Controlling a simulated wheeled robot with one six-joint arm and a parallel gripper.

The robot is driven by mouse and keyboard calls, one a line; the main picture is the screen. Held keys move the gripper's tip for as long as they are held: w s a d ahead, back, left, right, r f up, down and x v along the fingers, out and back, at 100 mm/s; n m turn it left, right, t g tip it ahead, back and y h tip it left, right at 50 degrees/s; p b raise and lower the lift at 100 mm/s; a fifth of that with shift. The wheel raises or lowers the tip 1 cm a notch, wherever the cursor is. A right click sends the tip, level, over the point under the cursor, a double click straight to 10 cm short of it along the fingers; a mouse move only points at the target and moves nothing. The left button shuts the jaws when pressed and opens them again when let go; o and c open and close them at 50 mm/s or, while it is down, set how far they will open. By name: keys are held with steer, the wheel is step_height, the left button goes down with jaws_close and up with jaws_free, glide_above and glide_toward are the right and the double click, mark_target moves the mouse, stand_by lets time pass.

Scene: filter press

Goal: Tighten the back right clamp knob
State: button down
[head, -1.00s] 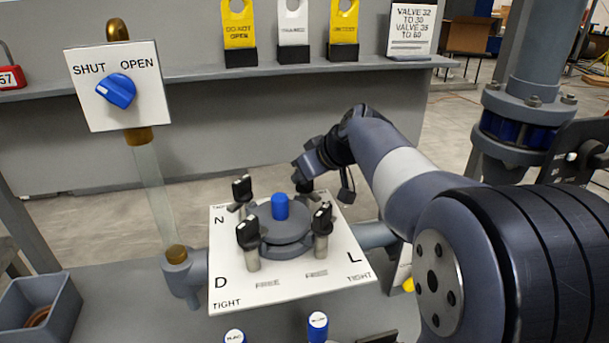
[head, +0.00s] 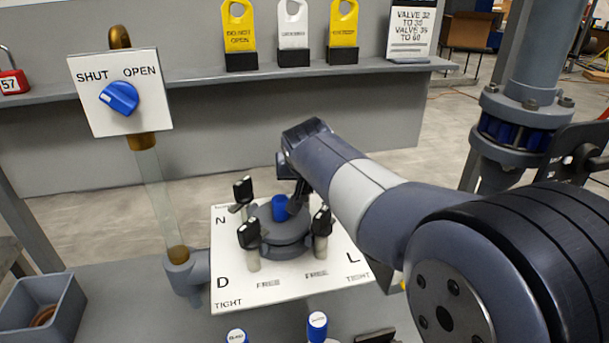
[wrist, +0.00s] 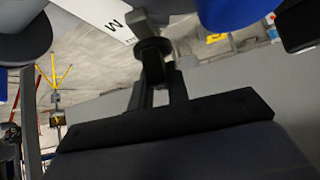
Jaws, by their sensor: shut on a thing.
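The filter press head is a grey round lid with a blue cap (head: 279,206) on a white plate (head: 228,281) lettered N, D, L, TIGHT and FREE. Three clamp knobs with black handles show in the head view: back left (head: 243,190), front left (head: 248,234) and front right (head: 321,221). The back right clamp knob is hidden there behind my wrist. My gripper (head: 297,198) points down at that corner, close beside the blue cap. In the wrist view its fingers (wrist: 158,72) are closed on a dark knob (wrist: 152,45), which I take as the back right clamp knob; its turn angle is unclear.
A SHUT/OPEN panel with a blue selector (head: 119,97) stands at the back left. Two blue-capped items (head: 317,325) stand in front of the plate. A grey bin (head: 45,310) is at front left.

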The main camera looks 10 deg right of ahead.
steer(key=m+g+h+b, duration=0.1)
steer(key=m+h+b, duration=0.1)
steer(key=m+b, duration=0.1)
steer(key=shift+f+m+h, duration=0.15)
steer(key=shift+m+h, duration=0.15)
steer(key=shift+m+g+h+b, duration=0.65)
steer(key=shift+m+h, duration=0.25)
steer(key=shift+m, duration=0.6)
steer(key=c, duration=1.4)
jaws_free()
steer(key=shift+o, duration=0.2)
steer(key=shift+r, duration=0.2)
steer(key=v, duration=1)
steer(key=shift+s+a+r+p, duration=0.1)
steer(key=shift+a+r+p, duration=0.1)
steer(key=shift+a+p, duration=0.1)
steer(key=shift+f, duration=0.1)
